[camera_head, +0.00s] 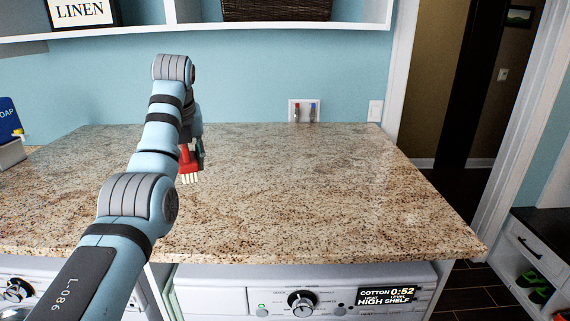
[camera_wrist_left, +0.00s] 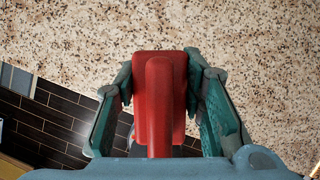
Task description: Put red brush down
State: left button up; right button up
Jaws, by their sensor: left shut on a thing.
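The red brush (camera_head: 186,164) is at the end of my left arm in the head view, over the left-middle part of the granite countertop (camera_head: 300,190). Its pale bristles point down toward the counter. I cannot tell whether they touch it. My left gripper (camera_head: 197,147) is shut on the brush and is partly hidden behind my own arm. In the left wrist view, the red brush (camera_wrist_left: 172,95) sits between the two green fingers of the left gripper (camera_wrist_left: 160,105), its handle pointing toward the camera. My right gripper is not in view.
The counter is bare to the right of the brush. A blue and white soap box (camera_head: 10,135) stands at the far left. Water taps (camera_head: 303,111) are on the back wall. A shelf (camera_head: 225,33) hangs above, and a washing machine (camera_head: 300,290) is below the front edge.

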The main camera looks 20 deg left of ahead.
pick_arm(q)
jog(key=r+p, duration=0.4)
jog(key=r, duration=0.1)
jog(key=shift+w+r+p, duration=0.15)
jog(key=shift+w+p, duration=0.1)
jog(key=shift+p, duration=0.05)
jog(key=f, duration=1.9)
jog(key=shift+s+f, duration=0.25)
jog(key=shift+f, duration=0.1)
jog(key=shift+f, duration=0.15)
jog(key=o, duration=1.2)
jog(key=shift+o, duration=0.2)
